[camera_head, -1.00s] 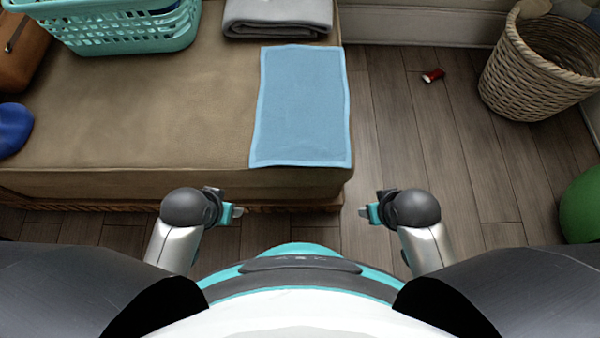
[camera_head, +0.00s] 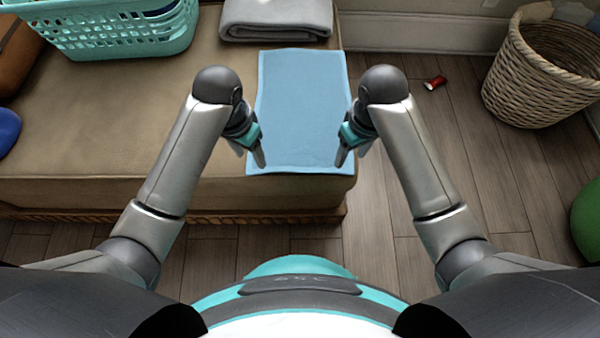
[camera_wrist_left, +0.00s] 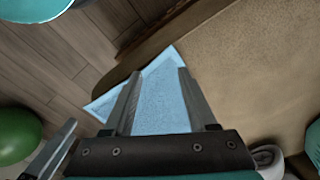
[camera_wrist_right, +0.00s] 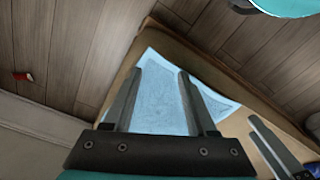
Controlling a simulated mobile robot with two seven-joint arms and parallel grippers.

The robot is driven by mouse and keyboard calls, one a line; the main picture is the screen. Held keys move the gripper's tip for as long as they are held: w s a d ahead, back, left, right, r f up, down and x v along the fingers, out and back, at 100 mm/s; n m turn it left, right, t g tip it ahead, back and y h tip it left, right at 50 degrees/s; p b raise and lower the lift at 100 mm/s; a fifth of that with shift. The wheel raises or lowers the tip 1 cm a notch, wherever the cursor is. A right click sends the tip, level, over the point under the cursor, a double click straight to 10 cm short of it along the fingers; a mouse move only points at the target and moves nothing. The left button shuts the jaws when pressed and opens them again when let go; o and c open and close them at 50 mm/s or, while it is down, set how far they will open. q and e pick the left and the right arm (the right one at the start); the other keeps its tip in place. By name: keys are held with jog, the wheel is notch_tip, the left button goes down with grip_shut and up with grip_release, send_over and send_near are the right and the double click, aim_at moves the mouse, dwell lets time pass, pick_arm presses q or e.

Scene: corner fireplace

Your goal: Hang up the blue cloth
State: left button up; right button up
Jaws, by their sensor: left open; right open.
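The blue cloth (camera_head: 300,105) lies flat on the right end of a brown cushioned bench (camera_head: 120,130), its near edge close to the bench's front edge. My left gripper (camera_head: 258,160) is over the cloth's near left corner area, and my right gripper (camera_head: 345,158) is over its near right side. Both are open, with nothing between the fingers. The cloth shows beyond and between the fingers in the left wrist view (camera_wrist_left: 160,100) and the right wrist view (camera_wrist_right: 160,100). I cannot tell whether the fingertips touch it. No hanging place is clear in these frames.
A folded grey cloth (camera_head: 276,18) lies behind the blue cloth. A teal basket (camera_head: 120,35) stands at the bench's back left. On the floor to the right are a wicker basket (camera_head: 540,75), a small red object (camera_head: 435,82) and a green ball (camera_head: 588,210).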

aim_at(253, 165)
pick_arm(q)
jog(key=shift+g+y, duration=0.3)
jog(key=shift+w+a+f, duration=0.1)
jog(key=shift+w+f, duration=0.35)
jog(key=shift+f, duration=0.7)
jog(key=shift+w+a+f, duration=0.1)
jog(key=shift+w+f, duration=0.4)
jog(key=shift+f, duration=0.6)
jog(key=shift+w+a+f, duration=0.1)
jog(key=shift+w+f, duration=0.35)
jog(key=shift+f, duration=0.7)
pick_arm(e)
jog(key=shift+g+h, duration=0.3)
jog(key=shift+w+d+f, duration=0.1)
jog(key=shift+w+f, duration=0.4)
jog(key=shift+f, duration=0.65)
jog(key=shift+w+d+f, duration=0.1)
jog(key=shift+w+f, duration=0.35)
jog(key=shift+f, duration=0.65)
jog(key=shift+w+d+f, duration=0.1)
jog(key=shift+w+f, duration=0.4)
jog(key=shift+f, duration=0.65)
pick_arm(q)
jog(key=shift+f, duration=0.2)
pick_arm(e)
jog(key=shift+f, duration=0.2)
pick_arm(q)
jog(key=shift+c, duration=0.7)
pick_arm(e)
jog(key=shift+c, duration=0.6)
